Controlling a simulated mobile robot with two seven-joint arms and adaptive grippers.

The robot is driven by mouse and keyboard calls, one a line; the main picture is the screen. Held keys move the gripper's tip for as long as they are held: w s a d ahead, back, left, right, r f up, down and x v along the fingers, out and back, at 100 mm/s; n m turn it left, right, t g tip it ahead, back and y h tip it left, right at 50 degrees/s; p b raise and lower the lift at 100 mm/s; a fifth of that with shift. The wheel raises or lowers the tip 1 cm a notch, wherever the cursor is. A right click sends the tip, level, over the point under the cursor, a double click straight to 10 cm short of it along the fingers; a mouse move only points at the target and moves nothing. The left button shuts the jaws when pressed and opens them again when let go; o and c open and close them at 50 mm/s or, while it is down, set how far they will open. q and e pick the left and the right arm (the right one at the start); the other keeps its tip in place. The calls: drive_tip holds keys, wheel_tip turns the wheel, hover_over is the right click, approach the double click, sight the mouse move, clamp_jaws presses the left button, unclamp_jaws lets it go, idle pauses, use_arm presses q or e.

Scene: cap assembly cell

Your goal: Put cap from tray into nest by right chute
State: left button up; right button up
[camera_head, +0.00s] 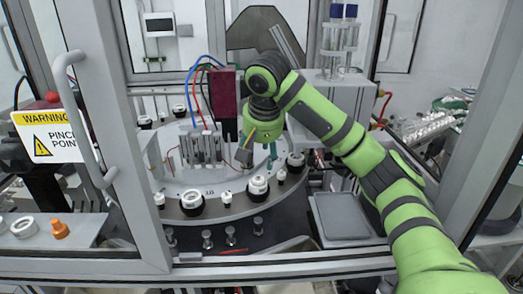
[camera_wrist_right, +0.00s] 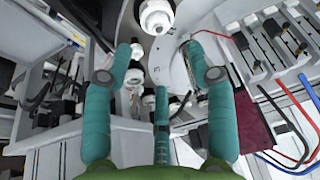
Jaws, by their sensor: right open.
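My right gripper (camera_head: 258,150) hangs above the rotary table (camera_head: 228,212), near its right-hand rim. In the right wrist view its teal fingers (camera_wrist_right: 158,65) are spread open with nothing held. Several black nests with white tops stand around the rim; one nest (camera_head: 258,188) is just below the gripper, another (camera_head: 192,203) to its left, another (camera_head: 295,162) to its right. The wrist view shows a white-topped nest (camera_wrist_right: 155,15) beyond the fingertips. A grey tray (camera_head: 342,216) at the right front looks empty. I cannot make out which chute is the right one. My left gripper is out of view.
A dark red block (camera_head: 223,93) with blue and red hoses stands left of my gripper. A ledge (camera_head: 85,222) at left front bears a white ring (camera_head: 23,227) and an orange part (camera_head: 60,229). Door frames (camera_head: 115,130) bound the opening. Several metal pegs stand before the table.

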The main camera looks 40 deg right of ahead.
drive_tip(key=v, duration=0.4)
drive_tip(key=shift+r, duration=0.1)
idle(0.5)
